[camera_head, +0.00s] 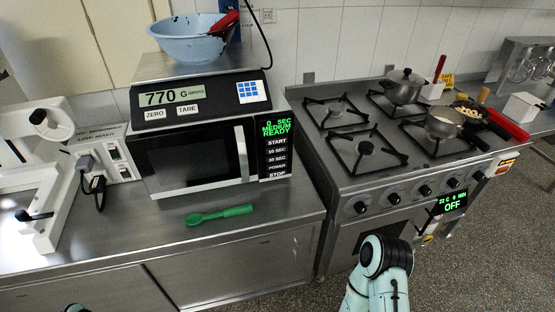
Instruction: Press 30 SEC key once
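The microwave (190,157) stands on the steel counter against the wall, its door shut. Its key panel is on the right side. The green display (277,128) reads "0 SEC MEDIUM READY". Below it are the START key (277,141), a 10 SEC key (277,150), the 30 SEC key (277,159), then POWER and STOP; the small lettering is hard to read. Neither gripper shows. Only a pale teal and black part of my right arm is at the bottom right of centre, and a small bit of mine at the bottom left edge. Nothing touches the keys.
A green spoon (220,214) lies on the counter before the microwave. A scale (200,98) reading 770 and a blue bowl (195,40) sit on top. A white machine (45,180) stands left. A gas stove (365,140) with pots is right. The space before the panel is clear.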

